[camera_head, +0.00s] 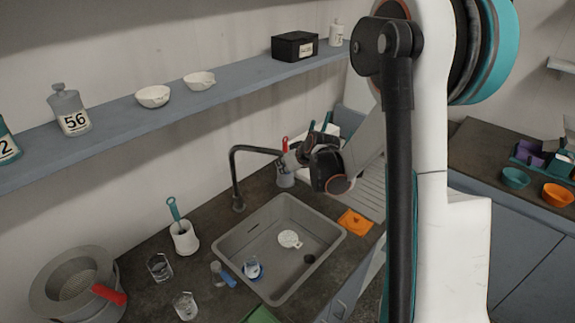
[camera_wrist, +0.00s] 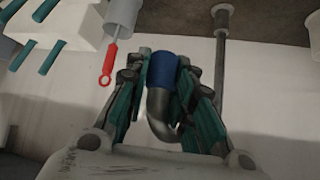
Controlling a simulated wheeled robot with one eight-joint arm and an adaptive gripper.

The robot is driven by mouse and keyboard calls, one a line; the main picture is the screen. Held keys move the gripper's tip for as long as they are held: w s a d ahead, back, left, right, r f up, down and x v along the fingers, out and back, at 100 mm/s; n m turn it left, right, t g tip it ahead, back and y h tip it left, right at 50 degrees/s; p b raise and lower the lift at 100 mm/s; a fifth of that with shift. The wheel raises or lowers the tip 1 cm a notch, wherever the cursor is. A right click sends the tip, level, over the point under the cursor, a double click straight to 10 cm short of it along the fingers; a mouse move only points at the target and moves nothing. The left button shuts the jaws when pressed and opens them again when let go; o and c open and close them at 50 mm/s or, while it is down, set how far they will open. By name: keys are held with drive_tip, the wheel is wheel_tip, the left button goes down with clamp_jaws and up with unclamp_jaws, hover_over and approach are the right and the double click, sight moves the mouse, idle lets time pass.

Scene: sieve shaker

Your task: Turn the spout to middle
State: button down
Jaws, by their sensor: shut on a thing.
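The dark tap spout (camera_head: 255,149) rises from its base behind the left back corner of the grey sink (camera_head: 223,246) and reaches right, along the sink's back side rather than over its middle. My gripper (camera_head: 288,160) is at the spout's free end. In the wrist view, the curved spout end (camera_wrist: 160,105) with its blue tip (camera_wrist: 163,70) lies between the two fingers of my gripper (camera_wrist: 166,78), which is shut on it. In the head view, the spout tip is hidden by the gripper.
A grey holder (camera_head: 285,180) with a red-handled tool stands close by my gripper. A white dish (camera_head: 290,239) and a small blue-and-white item (camera_head: 253,268) lie in the sink. An orange piece (camera_head: 355,222) lies right of it. The shelf (camera_head: 130,120) runs above.

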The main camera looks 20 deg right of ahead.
drive_tip(key=s+a+m+h+b, duration=0.1)
drive_tip(key=s+a+m, duration=0.1)
drive_tip(key=s+a, duration=0.3)
drive_tip(key=shift+s+a+h+b, duration=0.35)
drive_tip(key=shift+a+h, duration=0.05)
drive_tip(key=shift+a, duration=0.9)
drive_tip(key=c, duration=1.4)
unclamp_jaws()
drive_tip(key=shift+o, duration=0.2)
drive_tip(key=v, duration=1.2)
